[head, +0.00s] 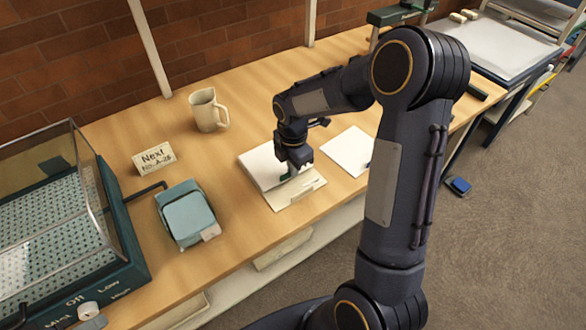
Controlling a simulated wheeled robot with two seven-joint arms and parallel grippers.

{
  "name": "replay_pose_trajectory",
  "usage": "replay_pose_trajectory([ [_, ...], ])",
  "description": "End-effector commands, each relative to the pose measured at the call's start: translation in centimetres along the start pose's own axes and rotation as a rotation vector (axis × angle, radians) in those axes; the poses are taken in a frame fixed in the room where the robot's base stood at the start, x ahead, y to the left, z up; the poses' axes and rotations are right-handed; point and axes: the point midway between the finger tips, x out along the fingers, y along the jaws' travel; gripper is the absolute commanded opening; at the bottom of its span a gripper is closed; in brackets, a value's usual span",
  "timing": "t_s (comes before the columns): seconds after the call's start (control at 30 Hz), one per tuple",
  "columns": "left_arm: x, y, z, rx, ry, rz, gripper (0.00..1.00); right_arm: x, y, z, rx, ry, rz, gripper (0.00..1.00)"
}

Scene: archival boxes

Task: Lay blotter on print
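My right gripper (294,172) is low over a white, sheet-like stack (258,167) on the wooden table, fingers pointing down. Its fingertips are small and partly hidden, so I cannot tell whether they are open or shut on a sheet. A pale cream piece (298,194) lies at the front of the stack, with something dark green by the fingers. A separate flat white sheet (344,150) lies to the right, partly behind my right arm. I cannot tell for sure which of these is the blotter and which the print. My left gripper is not in view.
A teal box-like device (186,214), a card reading "Next" (153,158) and a cream mug (207,110) stand left of the stack. A glass-sided teal case (125,215) fills the far left. Bare wood (235,235) shows in front of the stack.

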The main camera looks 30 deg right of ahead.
Motion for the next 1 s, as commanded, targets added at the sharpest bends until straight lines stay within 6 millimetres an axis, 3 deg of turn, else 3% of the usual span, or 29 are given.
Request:
replay_pose_trajectory([
  [0.1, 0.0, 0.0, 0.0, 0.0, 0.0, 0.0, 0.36, 1.1, -0.1, 0.0, 0.001, 0.0, 0.0, 0.0],
  [0.43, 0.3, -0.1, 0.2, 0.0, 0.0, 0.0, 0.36, 1.5, 0.0, 0.0, 0.001, 0.0, 0.0, 0.0],
  [0.6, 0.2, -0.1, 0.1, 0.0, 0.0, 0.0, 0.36, 1.3, -0.1, 0.0, 0.0, 0.0, 0.0, 0.24],
  [1.0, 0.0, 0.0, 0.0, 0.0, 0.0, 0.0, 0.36, 0.5, 0.0, 0.0, 0.0, 0.0, 0.003, 0.25],
])
